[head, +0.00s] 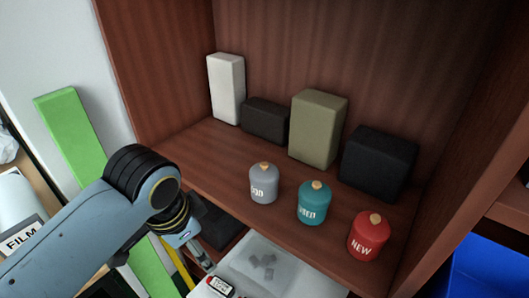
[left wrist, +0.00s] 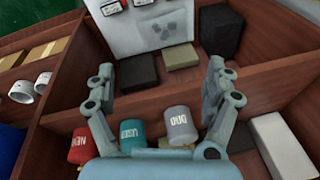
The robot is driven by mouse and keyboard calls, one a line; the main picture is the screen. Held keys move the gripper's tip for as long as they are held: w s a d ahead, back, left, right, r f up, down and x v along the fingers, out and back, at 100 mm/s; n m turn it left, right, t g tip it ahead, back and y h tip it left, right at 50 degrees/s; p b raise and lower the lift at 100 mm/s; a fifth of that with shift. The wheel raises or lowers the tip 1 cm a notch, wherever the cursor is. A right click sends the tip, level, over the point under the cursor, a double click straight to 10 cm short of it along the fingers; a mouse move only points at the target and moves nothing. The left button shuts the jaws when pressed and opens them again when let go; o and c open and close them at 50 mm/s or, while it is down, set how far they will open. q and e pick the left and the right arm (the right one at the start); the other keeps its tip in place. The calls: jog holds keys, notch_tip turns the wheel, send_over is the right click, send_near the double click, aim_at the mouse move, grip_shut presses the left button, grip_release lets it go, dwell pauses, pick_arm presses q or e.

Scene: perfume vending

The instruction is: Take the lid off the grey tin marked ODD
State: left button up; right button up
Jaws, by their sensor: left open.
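The grey tin marked ODD (head: 264,188) stands upright on the wooden shelf, leftmost of three tins. Its lid (head: 263,168) is on and has a small tan knob. The tin also shows in the left wrist view (left wrist: 180,127), low in the picture, beyond the base of the fingers; its knob is hard to make out there. My left gripper (head: 201,259) is below and left of the tin in the head view, apart from it. In the left wrist view its two fingers (left wrist: 161,70) are spread wide with nothing between them. My right gripper is not in view.
A teal tin (head: 312,205) and a red tin marked NEW (head: 367,238) stand right of the grey one. Behind them are a white box (head: 227,88), a low dark box (head: 265,121), an olive box (head: 317,130) and a black box (head: 378,163). Cabinet walls enclose the shelf.

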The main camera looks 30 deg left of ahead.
pick_arm(q)
jog(key=w+r+m+g+p, duration=0.1)
jog(key=w+r+m, duration=0.3)
jog(key=w, duration=0.4)
jog(key=w+r+m, duration=0.3)
jog(key=w+m, duration=0.2)
jog(key=w, duration=0.2)
jog(key=m+g, duration=0.2)
jog(key=m, duration=0.4)
send_near(264, 164)
jog(key=shift+h, duration=0.4)
jog(key=f, duration=0.5)
jog(key=shift+a+f, duration=0.1)
jog(key=shift+a, duration=0.3)
notch_tip(264, 164, down, 5)
jog(key=shift+p, duration=0.5)
jog(key=shift+s, duration=0.15)
jog(key=c, duration=1.2)
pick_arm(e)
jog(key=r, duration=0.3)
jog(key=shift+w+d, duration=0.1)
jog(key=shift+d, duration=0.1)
